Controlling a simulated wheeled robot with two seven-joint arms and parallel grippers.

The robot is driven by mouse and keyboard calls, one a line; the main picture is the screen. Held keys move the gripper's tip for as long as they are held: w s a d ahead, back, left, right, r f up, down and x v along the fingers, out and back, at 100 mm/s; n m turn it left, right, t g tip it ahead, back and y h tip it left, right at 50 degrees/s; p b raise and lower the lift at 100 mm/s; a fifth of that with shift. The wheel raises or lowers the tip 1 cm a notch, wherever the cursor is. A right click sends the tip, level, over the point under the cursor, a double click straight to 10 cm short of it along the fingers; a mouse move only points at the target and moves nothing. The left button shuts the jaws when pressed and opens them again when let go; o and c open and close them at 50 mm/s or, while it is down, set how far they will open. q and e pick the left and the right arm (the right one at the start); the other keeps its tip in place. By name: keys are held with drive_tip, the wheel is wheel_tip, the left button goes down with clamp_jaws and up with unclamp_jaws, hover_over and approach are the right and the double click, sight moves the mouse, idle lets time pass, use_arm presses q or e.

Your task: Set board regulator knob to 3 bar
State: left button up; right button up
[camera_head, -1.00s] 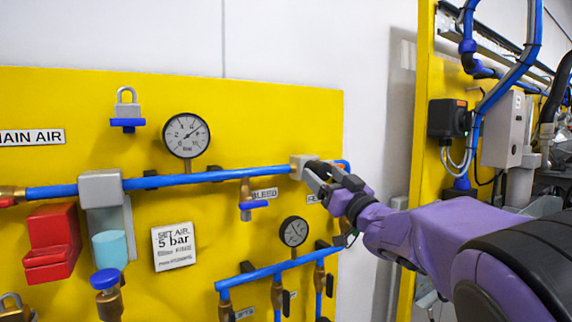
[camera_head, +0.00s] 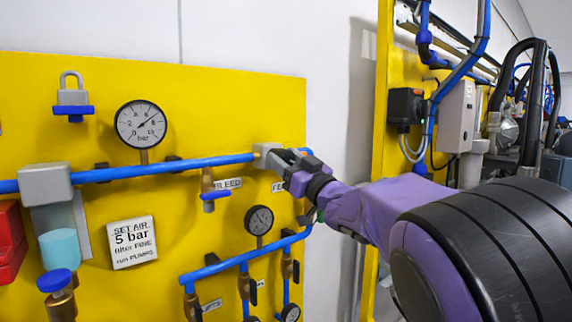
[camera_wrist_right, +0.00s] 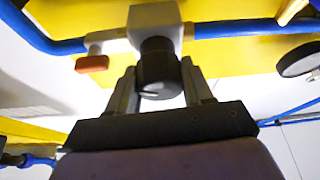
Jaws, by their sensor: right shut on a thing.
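The regulator is a pale grey block (camera_head: 262,155) on the blue air line of the yellow board (camera_head: 150,90). Its black knob (camera_wrist_right: 158,68) shows in the right wrist view, below the block (camera_wrist_right: 155,20). My right gripper (camera_head: 283,162) is at the regulator, its two fingers on either side of the knob. The right wrist view also shows this gripper (camera_wrist_right: 158,88), shut on the knob. The knob is largely hidden by the gripper in the head view. The big gauge (camera_head: 141,124) left of the regulator has its needle pointing to the upper right. My left gripper is not seen.
A smaller gauge (camera_head: 259,220) and lower blue pipes (camera_head: 235,262) sit below the regulator. A sign (camera_head: 131,242) says to set air to 5 bar. A blue-handled bleed valve (camera_head: 215,195) hangs left of my gripper. An orange-red handle (camera_wrist_right: 92,63) is near the knob.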

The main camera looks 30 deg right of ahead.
drive_tip(key=n+y+b, duration=0.1)
drive_tip(key=n+b, duration=0.1)
drive_tip(key=n, duration=0.2)
drive_tip(key=shift+f+y, duration=0.15)
drive_tip(key=shift+y, duration=0.25)
drive_tip(key=shift+n+g+y+b, duration=0.5)
drive_tip(key=shift+n+y+b, duration=0.3)
drive_tip(key=shift+n, duration=0.4)
drive_tip(key=shift+r+n, duration=0.25)
drive_tip(key=shift+n, duration=0.05)
drive_tip(key=o, duration=1)
drive_tip(key=shift+w, duration=0.1)
drive_tip(key=shift+w+f, duration=0.2)
drive_tip(key=shift+w, duration=0.05)
drive_tip(key=b+v, duration=0.5)
drive_tip(key=v, duration=0.5)
drive_tip(key=shift+s+d, duration=0.1)
drive_tip(key=shift+s, duration=0.2)
